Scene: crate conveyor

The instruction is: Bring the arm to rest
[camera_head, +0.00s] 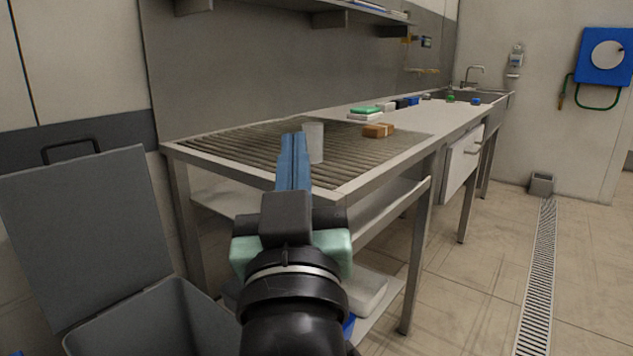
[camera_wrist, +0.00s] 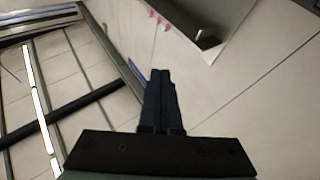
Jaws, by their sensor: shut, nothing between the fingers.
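My gripper (camera_head: 293,140) has long blue fingers that lie together, shut and empty. In the head view it points away from me, in front of the slatted part of the steel table (camera_head: 345,187). In the wrist view the shut fingers (camera_wrist: 161,72) show dark blue, with tiled floor behind them. No object is between them.
A translucent cup (camera_head: 314,142) and a brown box (camera_head: 378,131) stand on the table, the cup just right of my fingertips in the picture. A grey bin (camera_head: 150,320) with its lid raised is at the left.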

